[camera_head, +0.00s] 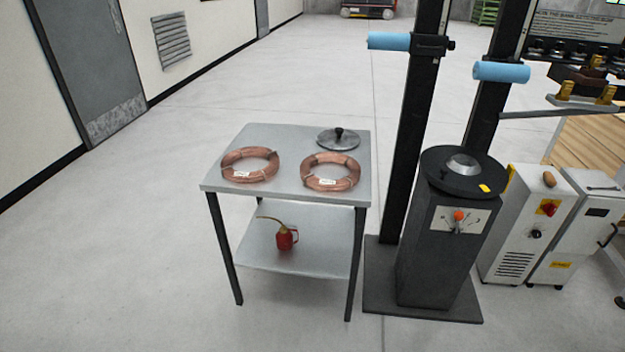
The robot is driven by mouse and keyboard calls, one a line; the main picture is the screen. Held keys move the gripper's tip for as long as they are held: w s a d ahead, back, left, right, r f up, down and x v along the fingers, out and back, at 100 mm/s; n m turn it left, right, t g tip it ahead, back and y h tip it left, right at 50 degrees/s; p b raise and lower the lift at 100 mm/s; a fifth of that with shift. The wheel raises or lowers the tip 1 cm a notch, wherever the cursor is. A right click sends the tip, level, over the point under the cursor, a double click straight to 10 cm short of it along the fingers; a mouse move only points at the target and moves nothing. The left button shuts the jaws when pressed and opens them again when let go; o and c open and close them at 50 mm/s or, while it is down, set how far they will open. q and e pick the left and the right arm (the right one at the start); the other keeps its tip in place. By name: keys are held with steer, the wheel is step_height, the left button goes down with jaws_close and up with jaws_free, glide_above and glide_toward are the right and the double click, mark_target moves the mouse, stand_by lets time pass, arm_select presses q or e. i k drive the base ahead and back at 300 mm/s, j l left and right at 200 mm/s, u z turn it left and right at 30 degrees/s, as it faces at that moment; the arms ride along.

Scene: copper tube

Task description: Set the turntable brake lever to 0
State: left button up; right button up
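The turntable (462,172) is a round dark disc with a grey hub on top of a dark grey pedestal (432,262). A white scale plate (474,219) is on the pedestal's front face. The brake lever (459,216) has an orange knob and sits on this plate, with the knob near the upper middle. The scale's marks are too small to read. Neither of my grippers is in view.
A metal table (290,209) left of the pedestal holds two copper coils (250,164) (331,172) and a lid-like disc (338,139). A red oil can (286,238) stands on its lower shelf. White machine cabinets (526,224) stand close on the right. The front floor is clear.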

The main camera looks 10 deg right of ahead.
mark_target(459, 216)
steer(key=u, duration=0.3)
steer(key=i+l+u, duration=0.1)
steer(key=l, duration=0.2)
steer(key=l+u, duration=0.1)
steer(key=l, duration=0.25)
steer(key=z, duration=1.55)
steer(key=i+j, duration=0.05)
